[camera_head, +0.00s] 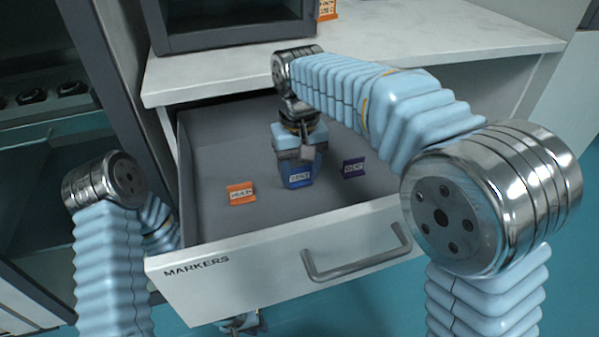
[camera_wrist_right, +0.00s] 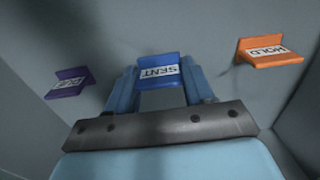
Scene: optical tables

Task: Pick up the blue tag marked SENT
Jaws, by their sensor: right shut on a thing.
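The blue tag marked SENT (camera_head: 299,177) is in the open drawer, between an orange tag and a purple tag. It also shows in the right wrist view (camera_wrist_right: 158,72), between the two fingers. My right gripper (camera_head: 298,158) reaches down into the drawer and is shut on the blue tag. Whether the tag touches the drawer floor is hard to tell. My left gripper (camera_head: 243,324) shows only in part below the drawer front, at the bottom edge of the head view; its jaws cannot be made out.
The orange HOLD tag (camera_head: 241,193) and the purple tag (camera_head: 354,168) stand on the drawer floor on either side. The drawer front (camera_head: 280,262), lettered MARKERS, has a grey handle (camera_head: 357,258). A pale worktop (camera_head: 440,40) lies above the drawer.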

